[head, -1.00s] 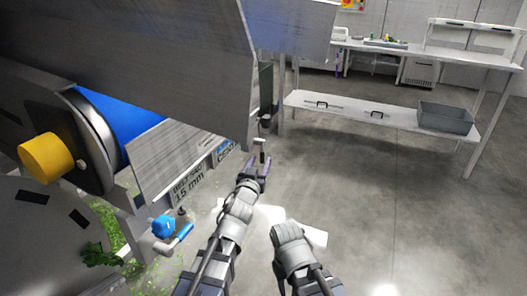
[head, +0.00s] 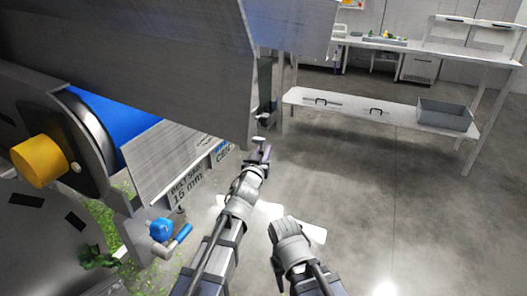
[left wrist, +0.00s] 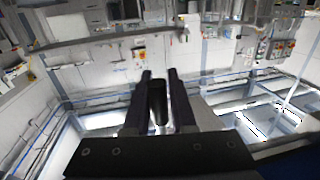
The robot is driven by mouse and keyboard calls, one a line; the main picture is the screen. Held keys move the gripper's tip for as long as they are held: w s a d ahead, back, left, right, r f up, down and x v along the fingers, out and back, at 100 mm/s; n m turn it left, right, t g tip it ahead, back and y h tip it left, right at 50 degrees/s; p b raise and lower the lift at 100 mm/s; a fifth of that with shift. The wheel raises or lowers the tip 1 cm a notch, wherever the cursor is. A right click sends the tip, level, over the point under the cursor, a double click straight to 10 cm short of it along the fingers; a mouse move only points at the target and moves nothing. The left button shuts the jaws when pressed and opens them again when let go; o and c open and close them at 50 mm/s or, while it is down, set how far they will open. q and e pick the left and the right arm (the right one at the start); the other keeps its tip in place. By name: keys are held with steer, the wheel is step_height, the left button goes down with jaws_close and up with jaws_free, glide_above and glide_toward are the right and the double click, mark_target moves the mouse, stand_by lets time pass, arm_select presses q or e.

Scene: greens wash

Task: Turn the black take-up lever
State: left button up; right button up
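The black take-up lever (left wrist: 158,104) stands between the two dark fingers of my left gripper (left wrist: 160,78) in the left wrist view, with the fingers close along both sides of it. In the head view my left gripper (head: 262,154) is at the lever's pale top end (head: 259,139), below the lower corner of the steel machine panel. There the fingers look narrow and hide most of the lever. My left gripper looks shut on the lever. My right forearm shows at the bottom middle, but its fingers are out of sight.
A belt-sag sign (head: 186,187) reading about 16 mm hangs on the machine, left of my left arm. A blue-handled valve (head: 162,230) and a yellow knob (head: 40,161) are further left. A steel table (head: 390,108) with a grey bin (head: 445,115) stands back right. Open floor lies on the right.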

arm_select(q)
jaws_close()
steer(key=shift+a, duration=0.1)
stand_by(0.8)
